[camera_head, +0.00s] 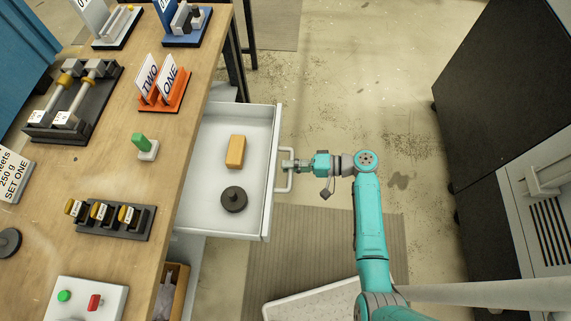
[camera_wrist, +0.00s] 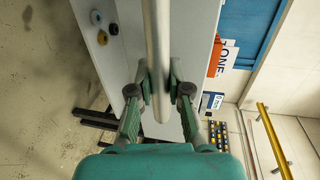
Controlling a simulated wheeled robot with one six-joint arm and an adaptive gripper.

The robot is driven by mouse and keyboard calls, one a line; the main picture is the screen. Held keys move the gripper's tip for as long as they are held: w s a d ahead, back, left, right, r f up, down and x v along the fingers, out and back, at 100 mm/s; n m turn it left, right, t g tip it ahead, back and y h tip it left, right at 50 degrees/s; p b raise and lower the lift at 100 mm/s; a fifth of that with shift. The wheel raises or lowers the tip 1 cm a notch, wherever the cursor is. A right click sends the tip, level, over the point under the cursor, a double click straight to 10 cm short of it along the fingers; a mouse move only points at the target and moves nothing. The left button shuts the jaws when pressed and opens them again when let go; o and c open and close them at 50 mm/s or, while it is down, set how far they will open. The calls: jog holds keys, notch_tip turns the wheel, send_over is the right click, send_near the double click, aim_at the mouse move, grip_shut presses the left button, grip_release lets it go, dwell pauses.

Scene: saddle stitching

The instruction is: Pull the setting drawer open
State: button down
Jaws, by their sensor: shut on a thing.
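The white setting drawer (camera_head: 210,205) stands pulled out from under the wooden bench in the head view. Inside it lie a tan block (camera_head: 235,152) and a dark round knobbed piece (camera_head: 234,198). My gripper (camera_head: 289,166) is at the drawer's front, shut on its bar handle (camera_head: 287,186). In the wrist view the handle (camera_wrist: 157,50) runs between the two fingers of my gripper (camera_wrist: 159,90), and the drawer front (camera_wrist: 120,35) lies behind it.
The wooden bench (camera_head: 185,125) carries an orange stand (camera_head: 170,103) with cards ONE and TWO, a green-knobbed piece (camera_head: 144,146) and a dark rack (camera_head: 115,217). A dark cabinet (camera_head: 500,95) stands at the right. The floor between is mostly open.

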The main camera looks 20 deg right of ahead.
jog(key=c, duration=1.1)
grip_release()
jog(key=v, duration=1.2)
jog(key=shift+f, duration=0.1)
